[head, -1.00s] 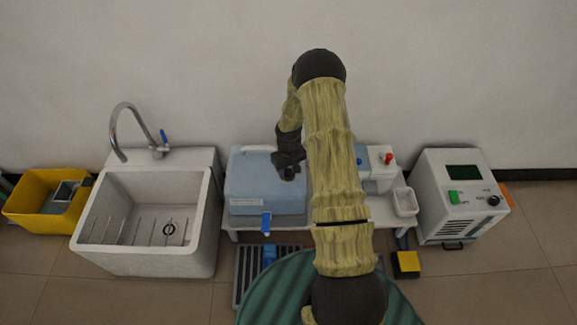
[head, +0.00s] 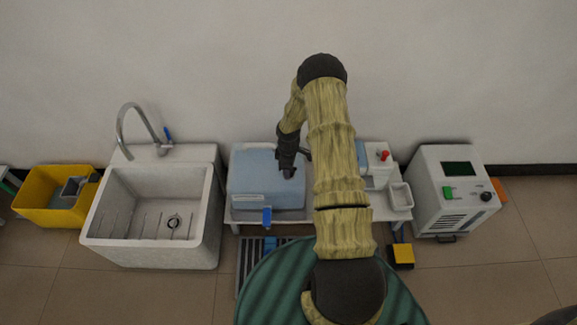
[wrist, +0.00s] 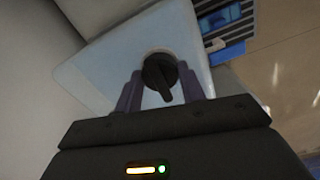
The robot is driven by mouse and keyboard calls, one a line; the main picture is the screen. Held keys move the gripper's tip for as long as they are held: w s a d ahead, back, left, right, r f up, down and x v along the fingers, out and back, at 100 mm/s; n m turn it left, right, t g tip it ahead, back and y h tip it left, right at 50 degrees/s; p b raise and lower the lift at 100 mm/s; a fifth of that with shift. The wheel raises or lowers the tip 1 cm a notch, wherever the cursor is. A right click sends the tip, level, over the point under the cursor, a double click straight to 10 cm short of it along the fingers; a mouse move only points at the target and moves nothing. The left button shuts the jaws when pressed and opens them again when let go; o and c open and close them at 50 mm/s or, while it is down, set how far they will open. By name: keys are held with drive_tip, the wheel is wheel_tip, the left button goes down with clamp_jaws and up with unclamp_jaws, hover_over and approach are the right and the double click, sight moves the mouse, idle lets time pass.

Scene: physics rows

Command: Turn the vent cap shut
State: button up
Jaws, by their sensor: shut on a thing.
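The vent cap (wrist: 157,68) is a round black knob with a raised grip bar, on top of the pale blue container (head: 247,178). In the wrist view the container's top (wrist: 103,72) fills the upper middle. My gripper (wrist: 161,88) has one finger on each side of the cap and is shut on it. The grip bar points down and slightly right in that view. In the head view my gripper (head: 288,172) reaches down onto the container's right half, and the cap is hidden beneath it. A blue tap (head: 267,216) sticks out from the container's front.
The container stands on a low white bench (head: 236,217). A deep white sink (head: 150,243) with a faucet is to the left, beside a yellow bin (head: 35,212). A white machine (head: 440,205) is to the right. A yellow-topped pedal (head: 402,255) lies on the floor.

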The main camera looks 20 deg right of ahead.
drive_tip(key=shift+w+a+n, duration=0.1)
drive_tip(key=shift+a+n, duration=0.05)
drive_tip(key=shift+n, duration=0.35)
drive_tip(key=o, duration=1)
drive_tip(key=shift+c, duration=0.2)
wheel_tip(320, 180, up, 17)
drive_tip(key=p, duration=0.3)
drive_tip(key=shift+r, duration=0.2)
